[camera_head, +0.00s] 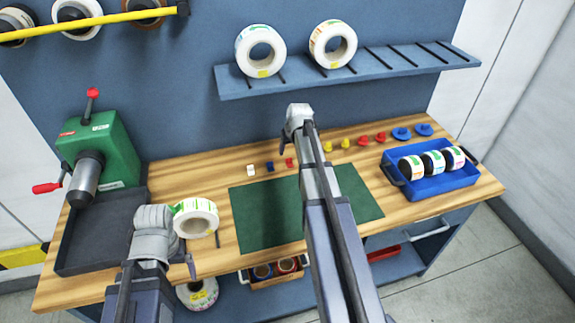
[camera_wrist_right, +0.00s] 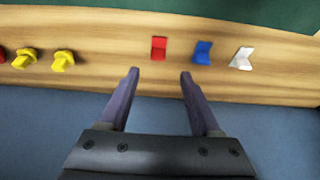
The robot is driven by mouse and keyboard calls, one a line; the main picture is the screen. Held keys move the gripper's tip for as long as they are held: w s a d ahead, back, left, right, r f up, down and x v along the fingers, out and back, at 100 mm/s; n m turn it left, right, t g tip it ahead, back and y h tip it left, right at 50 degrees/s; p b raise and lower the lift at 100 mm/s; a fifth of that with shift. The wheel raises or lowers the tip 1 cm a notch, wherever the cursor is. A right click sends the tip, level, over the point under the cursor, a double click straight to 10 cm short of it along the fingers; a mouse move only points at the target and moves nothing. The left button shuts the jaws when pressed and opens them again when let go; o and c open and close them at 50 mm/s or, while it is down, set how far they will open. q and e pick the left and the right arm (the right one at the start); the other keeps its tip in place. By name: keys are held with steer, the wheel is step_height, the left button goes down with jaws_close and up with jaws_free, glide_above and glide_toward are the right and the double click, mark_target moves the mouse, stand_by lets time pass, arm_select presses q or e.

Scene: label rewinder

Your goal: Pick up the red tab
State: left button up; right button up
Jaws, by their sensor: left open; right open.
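The red tab (camera_head: 289,162) is a small red piece near the back of the wooden table, right of a blue tab. In the right wrist view the red tab (camera_wrist_right: 158,48) lies just beyond my fingertips, roughly in line with the gap between them. My right gripper (camera_wrist_right: 160,73) is open and empty, apart from the tab. In the head view my right gripper (camera_head: 284,145) hangs over the back of the table by the tab, mostly hidden by its wrist. My left gripper (camera_head: 190,266) is open near the table's front left, partly hidden by its own wrist.
Blue (camera_wrist_right: 203,52) and white (camera_wrist_right: 242,58) tabs flank the red tab on one side; yellow pieces (camera_wrist_right: 62,60) stand on the other. A label roll (camera_head: 196,218) is beside my left wrist. A green mat (camera_head: 255,225) lies mid-table. A blue tray (camera_head: 440,184) holds rolls.

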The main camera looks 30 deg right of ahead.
mark_target(290, 164)
steer(key=shift+b+x, duration=2.55)
steer(key=shift+x, duration=0.45)
steer(key=shift+s+d, duration=0.15)
jaws_close()
